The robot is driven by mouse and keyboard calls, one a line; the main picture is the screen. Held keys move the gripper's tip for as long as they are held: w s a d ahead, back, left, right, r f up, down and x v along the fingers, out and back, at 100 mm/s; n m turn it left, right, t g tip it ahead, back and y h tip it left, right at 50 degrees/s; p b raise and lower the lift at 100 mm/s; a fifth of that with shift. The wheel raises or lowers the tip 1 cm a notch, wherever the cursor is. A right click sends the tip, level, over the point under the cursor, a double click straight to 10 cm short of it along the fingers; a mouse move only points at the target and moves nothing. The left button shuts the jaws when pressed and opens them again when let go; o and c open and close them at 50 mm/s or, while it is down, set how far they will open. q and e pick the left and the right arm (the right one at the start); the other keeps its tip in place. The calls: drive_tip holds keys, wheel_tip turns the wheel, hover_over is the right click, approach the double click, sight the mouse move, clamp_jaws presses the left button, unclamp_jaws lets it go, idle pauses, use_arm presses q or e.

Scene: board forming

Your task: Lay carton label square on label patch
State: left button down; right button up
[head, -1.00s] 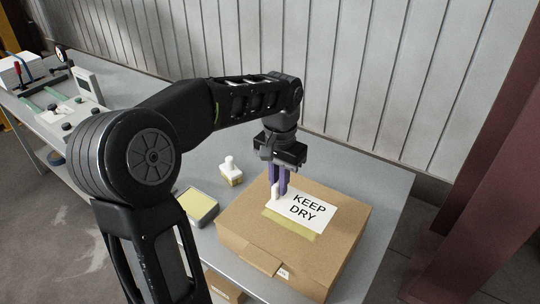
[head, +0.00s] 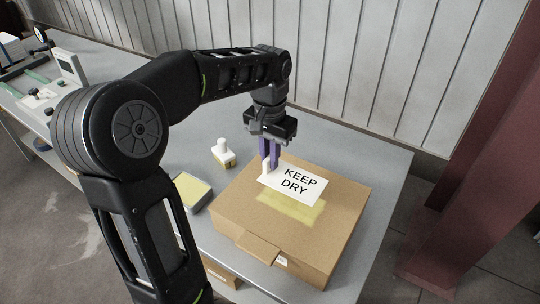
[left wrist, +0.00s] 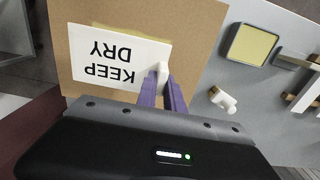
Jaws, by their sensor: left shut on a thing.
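The carton label (head: 290,184) is white with "KEEP DRY" in black. It is over the top of the brown carton (head: 335,235), at the far side of the yellowish label patch (head: 293,209), and covers at most its far edge. I cannot tell whether the label touches the carton. My left gripper (head: 270,167), with purple fingers, is shut on the white upright tab at the label's left end. In the left wrist view the label (left wrist: 112,58) shows upside down, with a strip of the patch beyond it. My right gripper is not in view.
A yellow pad in a grey tray (head: 191,192) and a white-handled stamp (head: 223,155) stand left of the carton on the grey table (head: 365,150). A clamp fixture stands at the far left. A corrugated wall is behind, a dark red post at right.

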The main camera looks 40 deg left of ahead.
use_arm(q)
drive_tip(key=shift+f+b, duration=2.25)
drive_tip(key=shift+f, duration=1.3)
drive_tip(key=shift+f, duration=0.3)
drive_tip(key=c, duration=1.1)
unclamp_jaws()
drive_tip(key=shift+o, duration=0.2)
drive_tip(key=shift+r, duration=0.15)
wheel_tip(320, 180, up, 8)
drive_tip(key=shift+f+b, duration=0.15)
drive_tip(key=shift+b, duration=0.35)
drive_tip(key=shift+f, duration=0.1)
